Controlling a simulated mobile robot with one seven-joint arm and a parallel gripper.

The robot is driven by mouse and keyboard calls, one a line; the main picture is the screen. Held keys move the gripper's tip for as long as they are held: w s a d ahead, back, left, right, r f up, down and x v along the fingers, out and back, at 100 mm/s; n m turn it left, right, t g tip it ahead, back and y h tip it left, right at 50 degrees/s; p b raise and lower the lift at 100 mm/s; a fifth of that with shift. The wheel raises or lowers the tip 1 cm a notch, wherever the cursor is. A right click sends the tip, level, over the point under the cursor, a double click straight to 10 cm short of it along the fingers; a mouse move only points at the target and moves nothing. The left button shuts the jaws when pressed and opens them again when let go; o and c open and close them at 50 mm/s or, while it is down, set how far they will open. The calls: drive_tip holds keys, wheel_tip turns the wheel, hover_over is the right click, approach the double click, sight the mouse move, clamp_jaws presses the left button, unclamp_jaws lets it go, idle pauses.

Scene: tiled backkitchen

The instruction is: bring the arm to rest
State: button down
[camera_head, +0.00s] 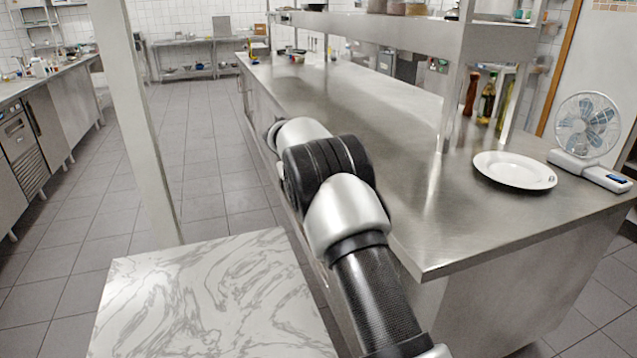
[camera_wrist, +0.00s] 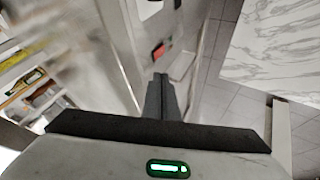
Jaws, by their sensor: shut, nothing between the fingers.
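My gripper (camera_wrist: 160,92) shows in the wrist view as two dark fingers pressed together, with nothing between them. In the head view my arm reaches from the bottom edge up along the near left side of the steel counter (camera_head: 350,120). The arm's far end is bent away there, and the gripper itself is hidden from that view.
A white plate (camera_head: 514,170) and a white fan (camera_head: 588,125) on a scale-like base stand on the counter's right end. Bottles (camera_head: 487,100) stand behind the plate, by the shelf post. A marble-topped table (camera_head: 205,300) is at lower left. The tiled floor aisle (camera_head: 205,150) is clear.

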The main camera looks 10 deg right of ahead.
drive_tip(key=s+d+r+m+y, duration=0.1)
drive_tip(key=s+d+r, duration=0.1)
drive_tip(key=s+r, duration=0.85)
drive_tip(key=s+d+r+y, duration=0.2)
drive_tip(key=s+r, duration=0.5)
drive_tip(key=s, duration=0.6)
drive_tip(key=s+a+f+y, duration=0.1)
drive_tip(key=s+f, duration=0.1)
drive_tip(key=s, duration=1.2)
drive_tip(key=s+a+f+y, duration=0.1)
drive_tip(key=s+a+f, duration=0.15)
drive_tip(key=s, duration=1.25)
wheel_tip(320, 180, up, 22)
drive_tip(key=p, duration=2.1)
drive_tip(key=shift+w+d+f, duration=0.2)
drive_tip(key=shift+w+d, duration=0.15)
drive_tip(key=shift+w, duration=0.1)
